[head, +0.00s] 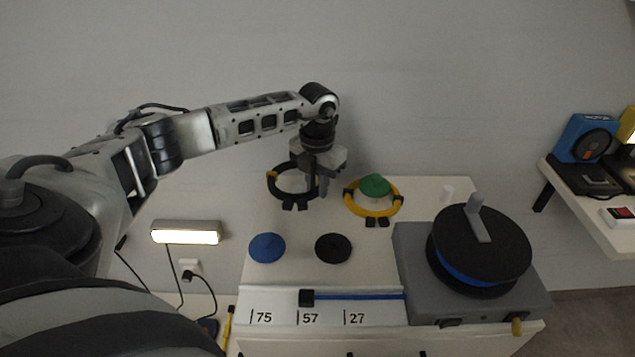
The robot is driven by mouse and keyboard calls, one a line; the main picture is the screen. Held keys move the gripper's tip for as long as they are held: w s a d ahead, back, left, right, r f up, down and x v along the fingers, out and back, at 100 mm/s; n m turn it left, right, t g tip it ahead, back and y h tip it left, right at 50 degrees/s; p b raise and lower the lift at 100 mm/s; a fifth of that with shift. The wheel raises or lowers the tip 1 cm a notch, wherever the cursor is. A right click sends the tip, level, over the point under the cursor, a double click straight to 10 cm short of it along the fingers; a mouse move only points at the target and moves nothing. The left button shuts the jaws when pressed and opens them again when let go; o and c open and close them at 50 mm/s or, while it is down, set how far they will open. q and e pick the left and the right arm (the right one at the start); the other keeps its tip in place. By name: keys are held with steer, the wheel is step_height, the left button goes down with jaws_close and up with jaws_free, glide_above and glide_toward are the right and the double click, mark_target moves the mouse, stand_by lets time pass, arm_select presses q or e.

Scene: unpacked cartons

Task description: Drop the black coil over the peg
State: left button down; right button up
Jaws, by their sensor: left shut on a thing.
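The black coil (271,188) is a ring with a small yellow mark and black plug ends at its near side. My left gripper (323,189) points down and is shut on the coil's right side, over the back left of the white table (350,280). I cannot tell how far the coil is above the table. In front of it are a round blue piece (267,247) and a round black piece (333,248), each with a small raised centre. A yellow coil (372,212) lies around a green round-topped piece (374,184) to the right. Which piece is the peg is unclear. My right gripper is out of view.
A grey box with a large black reel (488,243) and upright handle stands at the right. A small white cylinder (447,193) stands behind it. A blue rod (355,297) with a black end lies along the numbered front strip. A lit lamp (186,233) is at the left.

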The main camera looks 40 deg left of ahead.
mark_target(317, 211)
arm_select(q)
steer(key=shift+f, duration=0.25)
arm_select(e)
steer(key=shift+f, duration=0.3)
arm_select(q)
steer(key=shift+f+b, duration=0.35)
steer(key=shift+b, duration=0.15)
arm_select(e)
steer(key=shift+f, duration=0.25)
arm_select(q)
steer(key=shift+f+b, duration=1.35)
steer(key=shift+f, duration=0.7)
steer(key=c, duration=1.2)
jaws_free()
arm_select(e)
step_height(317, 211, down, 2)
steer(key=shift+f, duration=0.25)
arm_select(q)
step_height(317, 211, up, 16)
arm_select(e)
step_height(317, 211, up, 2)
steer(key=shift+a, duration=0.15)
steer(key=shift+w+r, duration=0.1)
